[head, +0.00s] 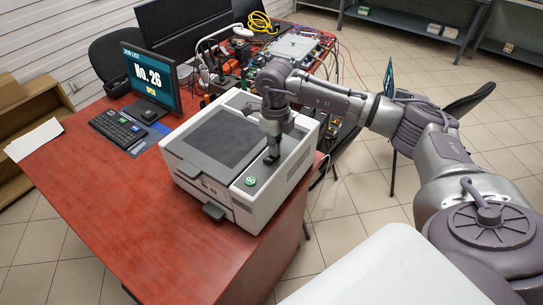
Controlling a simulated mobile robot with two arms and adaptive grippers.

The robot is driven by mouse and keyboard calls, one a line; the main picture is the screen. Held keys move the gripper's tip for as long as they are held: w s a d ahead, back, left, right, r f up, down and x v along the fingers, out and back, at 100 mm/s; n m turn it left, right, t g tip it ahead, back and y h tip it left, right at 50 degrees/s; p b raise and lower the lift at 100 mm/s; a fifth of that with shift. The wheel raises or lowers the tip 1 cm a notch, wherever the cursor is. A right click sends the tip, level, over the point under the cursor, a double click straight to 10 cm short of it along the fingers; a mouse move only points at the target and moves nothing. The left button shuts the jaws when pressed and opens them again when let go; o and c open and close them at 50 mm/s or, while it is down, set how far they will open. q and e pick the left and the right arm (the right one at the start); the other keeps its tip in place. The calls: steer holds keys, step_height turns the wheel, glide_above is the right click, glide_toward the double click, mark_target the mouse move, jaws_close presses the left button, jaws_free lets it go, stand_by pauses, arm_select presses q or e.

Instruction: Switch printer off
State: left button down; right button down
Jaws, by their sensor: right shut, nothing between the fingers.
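The printer (236,201) is a white box with a dark panel on top, standing on the red desk. A round green button (250,181) shows on the top strip near its front. My right gripper (272,157) is shut and empty, pointing down over the right strip of the printer's top, behind the green button in the picture. Its fingertips are at or just above the surface; I cannot tell whether they touch. What lies directly under the fingertips is hidden. My left gripper is not in view.
The red desk (110,215) is clear at its front left. A monitor (151,78) reading "No. 26", a keyboard (117,128) and a mouse stand left of the printer. Cables and electronics (295,47) crowd the desk behind it. Chairs and shelves stand farther back.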

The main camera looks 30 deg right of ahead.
steer(key=shift+r+p, duration=1.95)
steer(key=shift+r, duration=1.55)
steer(key=shift+f, duration=0.1)
